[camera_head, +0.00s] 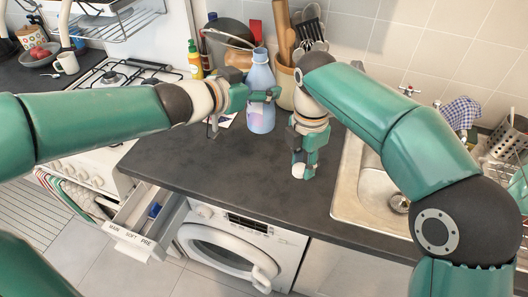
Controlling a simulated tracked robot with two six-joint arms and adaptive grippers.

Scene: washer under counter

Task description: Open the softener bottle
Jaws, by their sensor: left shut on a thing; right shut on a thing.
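The softener bottle (261,73) is light blue with a coloured label and stands upright on the dark counter. My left gripper (268,95) reaches it from the left and is shut around its middle. The bottle's narrow top is in view and nothing of mine touches it. My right gripper (300,170) points down over the counter, to the right of and nearer than the bottle. It is shut on a small white round piece (298,171) that looks like the bottle's cap. The fingers hide part of this piece.
A utensil pot (285,86) and a dark cooking pot (229,45) stand behind the bottle. The sink (372,192) is at the right, the gas hob (130,72) at the left. The washer (240,240) has its detergent drawer (140,232) pulled out. The front counter is clear.

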